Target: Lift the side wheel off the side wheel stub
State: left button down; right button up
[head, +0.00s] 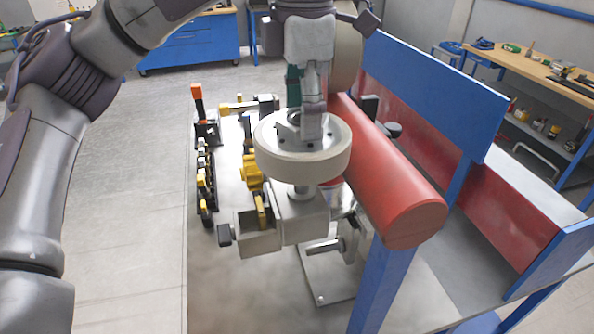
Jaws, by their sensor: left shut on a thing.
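The side wheel (330,165) is a thick, pale cream disc with a grey metal hub, in the middle of the head view. It lies flat, with its axis upright. My left gripper (311,128) comes down from above and is shut on the wheel at its hub. Below the wheel is a short metal post, the side wheel stub (300,191), on a grey metal block. The wheel hides the upper part of the stub, so I cannot tell whether they are apart. My right gripper is not in view.
A red cylinder (400,190) lies close to the wheel's right side, next to a blue frame (430,85). Black and yellow clamps (205,180) stand at the left on the grey table (230,290). A workbench (535,70) is at the far right.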

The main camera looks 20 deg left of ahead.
pick_arm(q)
jog(key=shift+r+p, duration=1.35)
jog(key=shift+r, duration=0.3)
jog(key=shift+r, duration=0.15)
jog(key=shift+w+r, duration=0.15)
jog(key=shift+r, duration=1.55)
jog(key=c, duration=1.4)
grip_release()
jog(key=shift+s+r, duration=0.1)
jog(key=shift+s, duration=0.15)
notch_tip(320, 180, up, 12)
